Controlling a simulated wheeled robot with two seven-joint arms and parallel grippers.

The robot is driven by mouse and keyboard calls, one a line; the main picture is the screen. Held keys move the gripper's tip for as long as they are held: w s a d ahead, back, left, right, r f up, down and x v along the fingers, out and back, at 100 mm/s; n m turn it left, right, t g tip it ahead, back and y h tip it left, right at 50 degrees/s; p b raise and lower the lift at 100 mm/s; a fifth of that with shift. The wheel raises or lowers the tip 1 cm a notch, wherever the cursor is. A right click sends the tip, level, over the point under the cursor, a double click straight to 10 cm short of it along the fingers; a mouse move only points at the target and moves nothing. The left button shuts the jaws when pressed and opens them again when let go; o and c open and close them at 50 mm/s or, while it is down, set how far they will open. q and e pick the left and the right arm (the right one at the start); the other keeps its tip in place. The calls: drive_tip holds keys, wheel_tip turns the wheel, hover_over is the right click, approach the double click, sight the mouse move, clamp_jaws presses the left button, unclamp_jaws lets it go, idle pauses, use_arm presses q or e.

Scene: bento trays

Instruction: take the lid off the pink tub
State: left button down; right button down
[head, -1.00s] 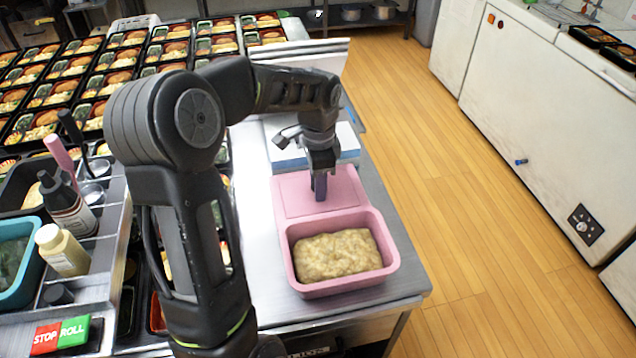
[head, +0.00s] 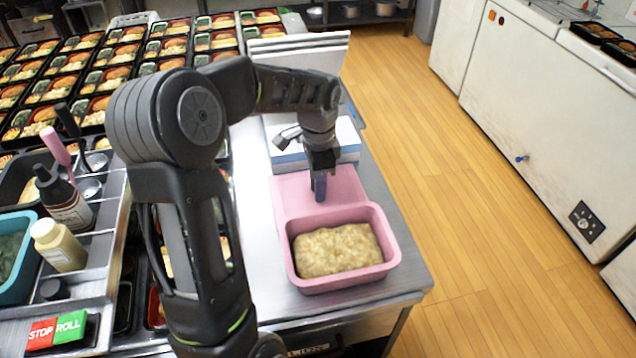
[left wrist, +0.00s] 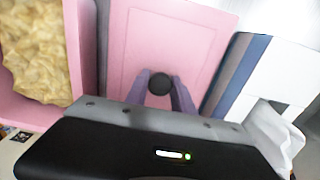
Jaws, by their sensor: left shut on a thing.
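The pink tub (head: 292,277) stands uncovered on the steel counter, filled with a pale yellow lumpy food (head: 337,250). Its pink lid (head: 292,193) lies flat right behind it, close to the tub's far rim. My left gripper (head: 320,186) points down over the lid. In the left wrist view, my left gripper (left wrist: 160,90) is shut on a dark round knob (left wrist: 160,84) in the middle of the lid (left wrist: 187,45). The tub's edge (left wrist: 88,40) shows at the left there. My right gripper is not in view.
A blue and white stack (head: 290,158) stands just behind the lid. Several filled bento trays (head: 120,58) cover the left back. Bottles (head: 60,245) and a STOP/ROLL button box (head: 58,330) are at the left. The counter's right edge drops to the wooden floor (head: 470,220).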

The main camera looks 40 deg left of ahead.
use_arm(q)
drive_tip(key=shift+f, duration=0.45)
idle(0.4)
drive_tip(key=c, duration=1)
unclamp_jaws()
wheel_tip(320, 180, up, 8)
drive_tip(key=p, duration=0.5)
drive_tip(key=shift+p, duration=0.4)
drive_tip(key=shift+f, duration=0.1)
